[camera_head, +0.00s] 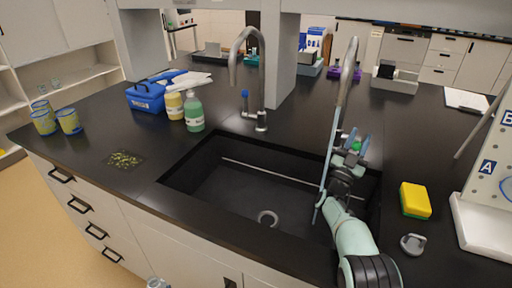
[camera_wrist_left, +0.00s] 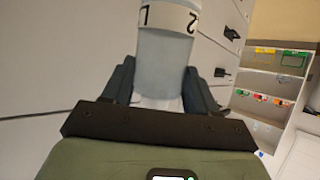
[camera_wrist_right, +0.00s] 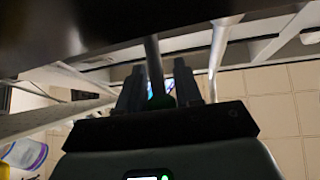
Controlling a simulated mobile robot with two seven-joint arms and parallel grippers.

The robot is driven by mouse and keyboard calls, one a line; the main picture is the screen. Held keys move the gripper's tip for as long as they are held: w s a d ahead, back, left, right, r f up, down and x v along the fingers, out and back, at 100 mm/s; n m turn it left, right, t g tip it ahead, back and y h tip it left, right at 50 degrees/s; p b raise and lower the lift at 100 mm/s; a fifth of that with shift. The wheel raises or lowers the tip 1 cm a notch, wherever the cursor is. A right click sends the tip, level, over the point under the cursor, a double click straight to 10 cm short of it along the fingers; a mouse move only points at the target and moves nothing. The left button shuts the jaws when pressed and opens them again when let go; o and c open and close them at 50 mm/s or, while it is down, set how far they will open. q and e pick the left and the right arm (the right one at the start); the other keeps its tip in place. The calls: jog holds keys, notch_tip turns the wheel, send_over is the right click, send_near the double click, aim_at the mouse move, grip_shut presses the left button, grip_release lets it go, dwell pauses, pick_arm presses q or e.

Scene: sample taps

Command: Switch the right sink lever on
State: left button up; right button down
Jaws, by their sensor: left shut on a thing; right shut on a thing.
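The right tap (camera_head: 347,75) rises as a tall metal spout behind the right part of the black sink (camera_head: 190,170). My right gripper (camera_head: 352,142) is at the foot of this tap, shut on its green-ended lever (camera_head: 356,146). The left tap (camera_head: 236,62) has a blue lever (camera_head: 245,94). In the left wrist view my left gripper (camera_wrist_left: 165,88) is shut on a pale cylinder (camera_wrist_left: 163,50) marked with numbers.
A yellow sponge (camera_head: 414,200) and a grey round item (camera_head: 412,243) lie right of the sink. A white rack (camera_head: 490,200) stands at the right edge. Bottles (camera_head: 193,110), a blue box (camera_head: 146,97) and cups (camera_head: 69,121) stand on the left counter.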

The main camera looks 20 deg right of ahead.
aim_at(152, 286)
pick_arm(q)
jog(key=shift+f, duration=0.1)
dwell(0.3)
pick_arm(e)
jog(key=c, duration=0.9)
grip_release()
jog(key=shift+o, duration=0.2)
pick_arm(q)
notch_tip(152, 286, up, 5)
jog(key=p, duration=0.4)
jog(key=shift+s+r, duration=0.1)
jog(key=shift+r, duration=0.1)
pick_arm(e)
notch_tip(152, 286, up, 20)
